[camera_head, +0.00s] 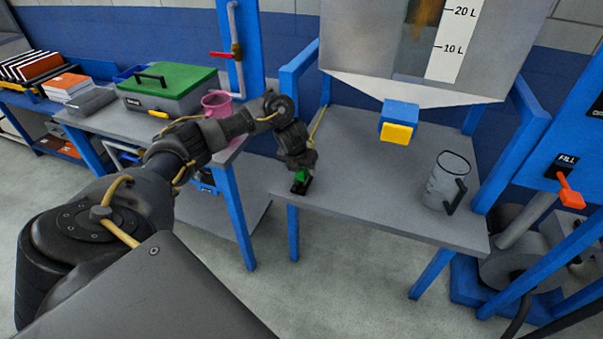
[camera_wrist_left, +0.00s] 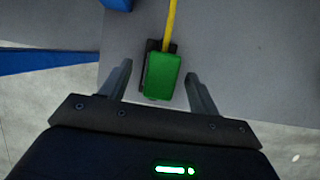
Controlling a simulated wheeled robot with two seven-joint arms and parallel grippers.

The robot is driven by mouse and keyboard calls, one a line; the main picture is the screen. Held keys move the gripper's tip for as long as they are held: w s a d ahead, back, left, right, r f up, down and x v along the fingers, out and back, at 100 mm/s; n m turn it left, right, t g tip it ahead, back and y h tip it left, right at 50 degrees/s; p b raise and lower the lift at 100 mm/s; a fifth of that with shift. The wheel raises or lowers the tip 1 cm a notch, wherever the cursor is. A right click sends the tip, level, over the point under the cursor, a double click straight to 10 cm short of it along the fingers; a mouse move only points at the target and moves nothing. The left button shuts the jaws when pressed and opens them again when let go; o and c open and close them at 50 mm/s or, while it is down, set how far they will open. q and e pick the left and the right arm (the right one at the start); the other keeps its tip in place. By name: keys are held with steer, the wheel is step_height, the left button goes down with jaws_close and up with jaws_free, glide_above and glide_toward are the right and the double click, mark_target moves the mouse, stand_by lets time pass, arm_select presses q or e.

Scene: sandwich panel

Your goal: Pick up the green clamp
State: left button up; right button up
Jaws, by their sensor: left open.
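The green clamp (camera_head: 300,176) sits on the grey table near its left front corner, at the end of a yellow hose or cord. In the left wrist view the green clamp (camera_wrist_left: 162,76) lies between my left gripper's two fingers, with a gap on each side. My left gripper (camera_head: 299,182) is open and reaches down over the clamp; it also shows in the left wrist view (camera_wrist_left: 160,88). The gripper hides part of the clamp in the head view. My right gripper is not in view.
The grey table (camera_head: 350,190) also holds a grey jug (camera_head: 445,182) at its right. A blue and yellow block (camera_head: 398,122) hangs under the tank (camera_head: 400,70). A workbench at left carries a green-lidded toolbox (camera_head: 168,85) and a pink cup (camera_head: 217,103). The table's middle is clear.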

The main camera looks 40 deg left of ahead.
arm_select(q)
steer(key=x, duration=0.3)
steer(key=shift+w+f, duration=0.15)
steer(key=shift+f, duration=0.05)
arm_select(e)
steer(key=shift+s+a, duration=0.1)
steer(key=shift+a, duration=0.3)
arm_select(q)
steer(key=c, duration=1.1)
steer(key=shift+c, duration=0.3)
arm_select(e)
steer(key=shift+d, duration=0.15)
arm_select(q)
steer(key=shift+r, duration=0.1)
